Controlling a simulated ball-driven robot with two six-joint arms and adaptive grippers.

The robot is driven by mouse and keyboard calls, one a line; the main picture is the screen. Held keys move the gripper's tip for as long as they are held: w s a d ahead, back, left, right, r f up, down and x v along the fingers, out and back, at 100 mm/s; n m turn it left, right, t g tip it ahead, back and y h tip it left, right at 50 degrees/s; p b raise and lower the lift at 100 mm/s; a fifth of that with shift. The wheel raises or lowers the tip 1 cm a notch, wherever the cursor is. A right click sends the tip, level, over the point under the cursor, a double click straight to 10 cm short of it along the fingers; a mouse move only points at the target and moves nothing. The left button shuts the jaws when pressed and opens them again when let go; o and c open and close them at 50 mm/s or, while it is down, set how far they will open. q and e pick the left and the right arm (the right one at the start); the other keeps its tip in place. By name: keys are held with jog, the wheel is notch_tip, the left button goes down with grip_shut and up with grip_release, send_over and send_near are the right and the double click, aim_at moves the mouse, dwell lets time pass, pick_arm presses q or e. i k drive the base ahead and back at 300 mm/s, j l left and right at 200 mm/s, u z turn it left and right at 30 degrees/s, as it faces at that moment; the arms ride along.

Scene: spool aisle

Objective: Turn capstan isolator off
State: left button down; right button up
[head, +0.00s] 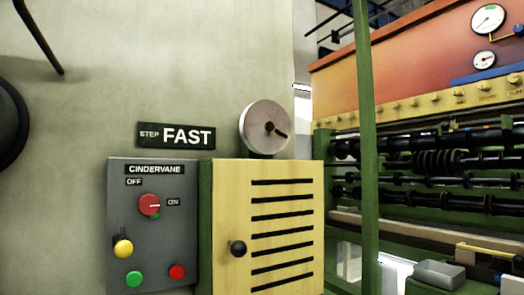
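A grey control panel (120,230) labelled "CINDERVANE" is on the pale wall, left of centre. Its red rotary knob (148,206) has a white mark pointing right, toward the "ON" label (173,202). The "OFF" label (134,182) is above and left of the knob. No label reading "capstan" shows. Below the knob are a yellow knob or lever (123,248), a green button (134,279) and a red button (177,272). Neither of my grippers is in view.
A yellow slatted cabinet (232,200) with a black knob (238,248) stands right of the panel, a metal handwheel (265,128) above it. A sign (176,136) reads "STEP FAST". A green post (366,150) and roller machinery (450,160) are at right.

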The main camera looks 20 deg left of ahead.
aim_at(148, 204)
jog(key=u, duration=1.25)
